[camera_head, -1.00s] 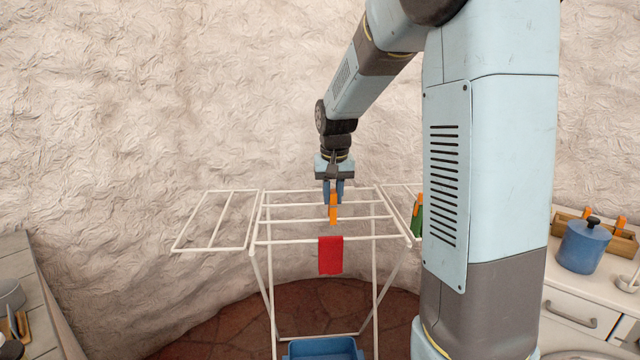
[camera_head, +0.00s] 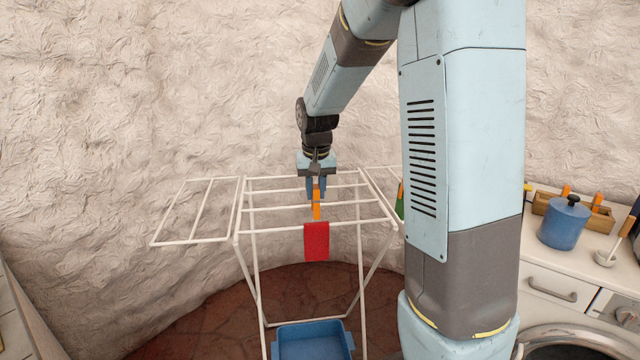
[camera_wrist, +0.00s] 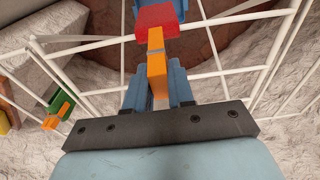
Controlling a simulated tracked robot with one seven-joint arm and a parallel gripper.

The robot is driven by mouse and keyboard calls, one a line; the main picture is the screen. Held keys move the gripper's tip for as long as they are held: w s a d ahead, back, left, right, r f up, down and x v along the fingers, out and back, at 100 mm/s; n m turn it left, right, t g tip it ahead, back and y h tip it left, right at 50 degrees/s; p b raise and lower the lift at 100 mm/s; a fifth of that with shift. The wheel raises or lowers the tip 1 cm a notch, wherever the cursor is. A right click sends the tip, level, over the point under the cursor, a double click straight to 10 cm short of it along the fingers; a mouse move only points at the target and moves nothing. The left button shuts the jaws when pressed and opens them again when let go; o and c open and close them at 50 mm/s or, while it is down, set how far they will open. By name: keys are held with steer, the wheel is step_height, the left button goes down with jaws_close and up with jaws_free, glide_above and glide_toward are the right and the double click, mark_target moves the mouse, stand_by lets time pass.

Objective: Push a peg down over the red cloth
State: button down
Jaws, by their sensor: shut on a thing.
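A red cloth (camera_head: 316,242) hangs over the front rail of the white drying rack (camera_head: 270,232). It also shows in the wrist view (camera_wrist: 158,18). My gripper (camera_head: 316,190) points down above the rack, behind the cloth in the head view. It is shut on an orange peg (camera_head: 316,208), which points down. In the wrist view the peg (camera_wrist: 156,62) sits between the blue fingers, and its far end appears close to the cloth's top edge. I cannot tell whether the peg touches the cloth.
A green cloth with an orange peg (camera_wrist: 55,115) hangs on the rack's side. A blue basin (camera_head: 312,341) stands on the floor below. A counter at right holds a blue pot (camera_head: 564,222) and a wooden box of pegs (camera_head: 600,218). My arm column hides part of the right side.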

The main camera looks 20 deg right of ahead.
mark_target(316, 222)
steer(key=shift+f, duration=3.45)
